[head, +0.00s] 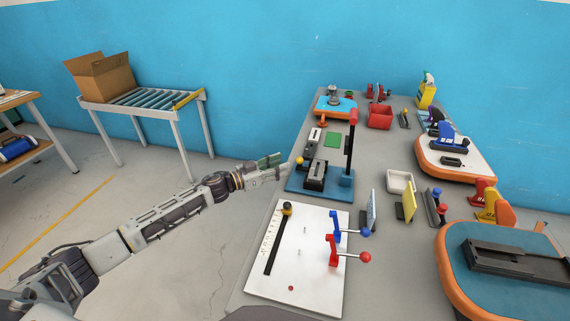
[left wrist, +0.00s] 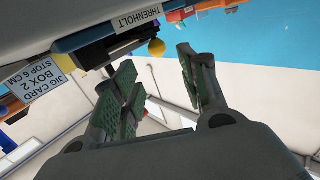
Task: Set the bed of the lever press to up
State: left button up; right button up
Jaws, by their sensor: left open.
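What looks like the lever press (head: 346,182) stands on the long grey table, with a blue base, black blocks and a dark upright with a red top. A yellow ball knob (head: 299,160) sticks out at its left side. The knob also shows in the left wrist view (left wrist: 156,47), beyond the fingertips and between them. My left gripper (head: 278,161) is open and empty, just left of the knob, apart from it. I cannot tell the bed's height from these views. My right gripper is not in view.
A white board (head: 314,281) with blue and red levers lies nearer on the table (head: 381,231). A white tray (head: 400,181) and a yellow card (head: 409,206) stand right of the press. A roller stand (head: 145,98) with a cardboard box (head: 101,78) is at the back left.

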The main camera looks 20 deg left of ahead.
pick_arm(q)
jog(key=shift+v, duration=2.6)
